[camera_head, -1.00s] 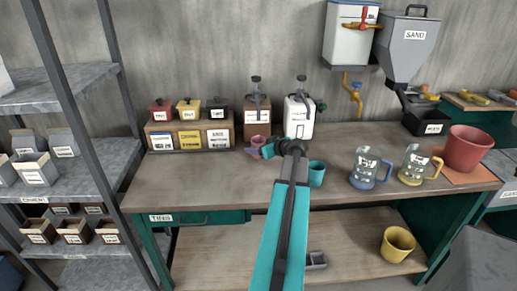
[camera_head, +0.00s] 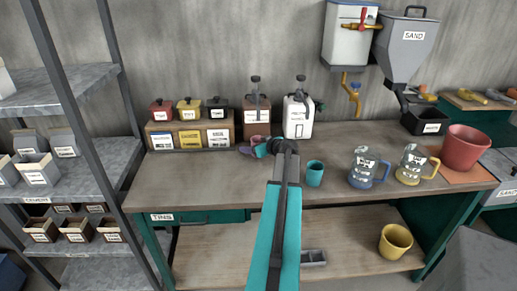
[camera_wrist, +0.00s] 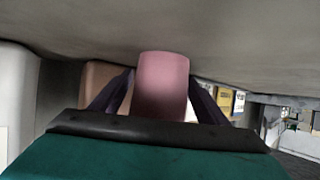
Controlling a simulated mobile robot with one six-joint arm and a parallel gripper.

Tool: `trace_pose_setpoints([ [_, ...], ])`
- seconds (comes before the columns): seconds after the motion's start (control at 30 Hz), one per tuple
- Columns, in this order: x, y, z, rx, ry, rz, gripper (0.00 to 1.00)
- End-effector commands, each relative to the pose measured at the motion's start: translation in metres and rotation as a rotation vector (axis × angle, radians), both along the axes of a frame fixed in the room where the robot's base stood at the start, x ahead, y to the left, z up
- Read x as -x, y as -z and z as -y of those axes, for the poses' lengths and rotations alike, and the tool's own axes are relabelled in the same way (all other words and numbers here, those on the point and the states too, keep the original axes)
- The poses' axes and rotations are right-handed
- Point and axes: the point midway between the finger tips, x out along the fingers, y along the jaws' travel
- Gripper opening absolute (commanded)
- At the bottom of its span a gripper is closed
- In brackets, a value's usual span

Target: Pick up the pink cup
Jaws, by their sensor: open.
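The pink cup (camera_head: 258,141) stands at the back of the workbench, in front of the brown dispenser, partly hidden by my gripper. In the wrist view, the picture is upside down and the pink cup (camera_wrist: 161,84) fills the middle. My gripper (camera_head: 250,149) is open at the cup. In the wrist view, one dark purple finger of my gripper (camera_wrist: 160,97) shows on each side of the cup. I cannot tell whether either finger touches it.
A brown dispenser (camera_head: 256,115) and a white canister (camera_head: 298,118) stand close behind. Labelled tins (camera_head: 190,138) are to the left. A teal cup (camera_head: 314,174), a blue jug (camera_head: 368,168) and a yellow jug (camera_head: 413,165) stand to the right. The front left bench is clear.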

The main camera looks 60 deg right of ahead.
Motion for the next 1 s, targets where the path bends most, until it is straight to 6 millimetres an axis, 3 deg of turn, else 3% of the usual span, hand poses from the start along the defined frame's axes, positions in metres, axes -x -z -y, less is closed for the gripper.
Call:
trace_pose_setpoints([
  [0.07,-0.0002,-0.0001,-0.0001,0.000,0.000,0.000,0.69],
  [0.37,-0.0005,-0.0005,-0.0003,0.000,-0.001,0.000,0.19],
  [1.0,0.0000,-0.0036,-0.0023,0.001,-0.001,0.001,0.19],
])
